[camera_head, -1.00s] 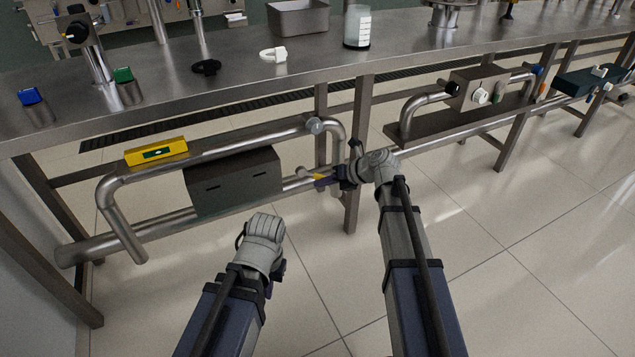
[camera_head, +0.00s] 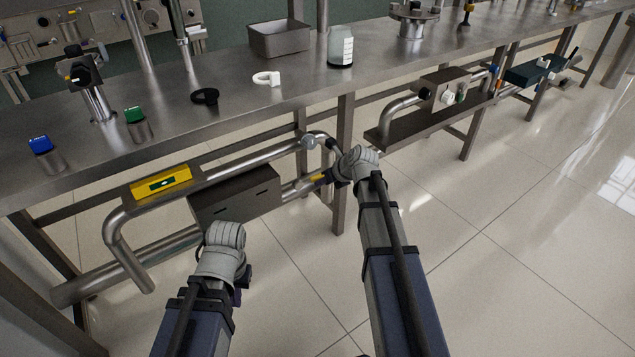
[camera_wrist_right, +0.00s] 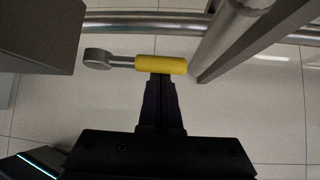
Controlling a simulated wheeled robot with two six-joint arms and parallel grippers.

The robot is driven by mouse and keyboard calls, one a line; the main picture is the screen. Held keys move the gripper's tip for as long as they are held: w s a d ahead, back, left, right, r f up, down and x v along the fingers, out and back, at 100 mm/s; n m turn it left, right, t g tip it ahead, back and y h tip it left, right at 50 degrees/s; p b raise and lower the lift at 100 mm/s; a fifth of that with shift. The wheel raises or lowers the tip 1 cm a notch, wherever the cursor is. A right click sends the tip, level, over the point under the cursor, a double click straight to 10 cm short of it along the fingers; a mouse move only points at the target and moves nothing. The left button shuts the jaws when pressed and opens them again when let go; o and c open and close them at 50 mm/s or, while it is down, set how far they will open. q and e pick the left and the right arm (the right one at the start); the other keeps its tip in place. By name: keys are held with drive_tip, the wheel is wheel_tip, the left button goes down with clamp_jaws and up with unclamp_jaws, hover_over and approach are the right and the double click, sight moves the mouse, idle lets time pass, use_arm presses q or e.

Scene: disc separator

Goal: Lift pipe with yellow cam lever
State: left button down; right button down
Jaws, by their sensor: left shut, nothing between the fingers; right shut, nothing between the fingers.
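The yellow cam lever (camera_head: 317,178) sits at the lower pipe, beside the right end of a dark box under the bench. In the right wrist view its yellow grip (camera_wrist_right: 160,65) lies level, with a round metal pivot (camera_wrist_right: 98,58) at its left end. My right gripper (camera_wrist_right: 160,80) is shut and empty, its tips at the middle of the yellow grip; I cannot tell whether they touch it. In the head view the wrist hides most of its fingers. My left gripper (camera_head: 224,240) is shut and empty in front of the box; its fingers are mostly hidden.
The dark box (camera_head: 236,196) and bent steel pipe (camera_head: 118,235) run under the bench (camera_head: 225,102). A bench leg (camera_head: 344,165) stands close by my right gripper. The tiled floor in front is open.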

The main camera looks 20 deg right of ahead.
use_arm(q)
drive_tip(key=shift+r, duration=0.25)
use_arm(e)
drive_tip(key=shift+w+r, duration=0.1)
drive_tip(key=shift+r, duration=0.15)
